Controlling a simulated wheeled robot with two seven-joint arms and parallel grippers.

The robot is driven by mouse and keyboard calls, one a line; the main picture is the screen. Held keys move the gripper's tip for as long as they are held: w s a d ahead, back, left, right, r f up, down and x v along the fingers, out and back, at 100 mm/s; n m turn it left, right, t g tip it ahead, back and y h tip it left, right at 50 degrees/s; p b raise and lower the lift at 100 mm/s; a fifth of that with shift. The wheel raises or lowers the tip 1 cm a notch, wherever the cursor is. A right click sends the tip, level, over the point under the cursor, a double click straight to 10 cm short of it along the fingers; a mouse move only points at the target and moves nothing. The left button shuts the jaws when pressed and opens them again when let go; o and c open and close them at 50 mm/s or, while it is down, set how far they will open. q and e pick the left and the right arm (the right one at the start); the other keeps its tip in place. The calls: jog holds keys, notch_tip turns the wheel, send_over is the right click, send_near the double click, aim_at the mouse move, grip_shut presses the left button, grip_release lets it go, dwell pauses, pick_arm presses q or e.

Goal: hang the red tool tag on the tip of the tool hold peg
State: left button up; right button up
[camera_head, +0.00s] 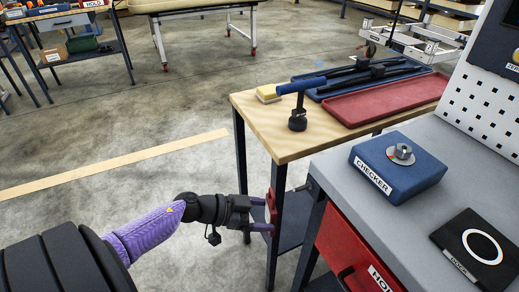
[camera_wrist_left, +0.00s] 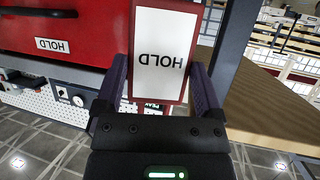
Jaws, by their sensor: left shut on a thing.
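My left gripper (camera_head: 264,216) is shut on the red tool tag (camera_head: 271,203), beside the near leg of the wooden table. In the left wrist view the tag's white face (camera_wrist_left: 163,50) with the word HOLD shows upside down between the two fingers (camera_wrist_left: 160,92). The tag's red edge shows around the white face. A short grey piece (camera_head: 302,187) juts out at the grey bench's left edge, to the right of the tag and apart from it; I cannot tell whether it is the tool hold peg. My right gripper is not in view.
A wooden table (camera_head: 258,125) holds a blue-handled tool (camera_head: 300,87), a blue tray and a red tray (camera_head: 390,98). The grey bench (camera_head: 424,150) has a red drawer (camera_head: 345,250) marked HOLD and a blue checker block (camera_head: 398,175). Floor left of the table is clear.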

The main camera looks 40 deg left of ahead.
pick_arm(q)
jog(key=shift+w+d+f+b, duration=0.15)
jog(key=shift+w+d+b, duration=0.15)
jog(key=shift+w, duration=0.25)
jog(key=shift+w+d+f+b, duration=0.15)
jog(key=shift+w+b, duration=0.15)
jog(key=shift+w, duration=0.2)
jog(key=shift+w+d+b, duration=0.3)
jog(key=shift+w+b, duration=0.1)
jog(key=shift+w, duration=0.2)
jog(key=w, duration=0.1)
jog(key=w+d+b, duration=0.1)
jog(key=w+f, duration=0.1)
jog(key=w, duration=0.1)
jog(key=shift+d, duration=0.3)
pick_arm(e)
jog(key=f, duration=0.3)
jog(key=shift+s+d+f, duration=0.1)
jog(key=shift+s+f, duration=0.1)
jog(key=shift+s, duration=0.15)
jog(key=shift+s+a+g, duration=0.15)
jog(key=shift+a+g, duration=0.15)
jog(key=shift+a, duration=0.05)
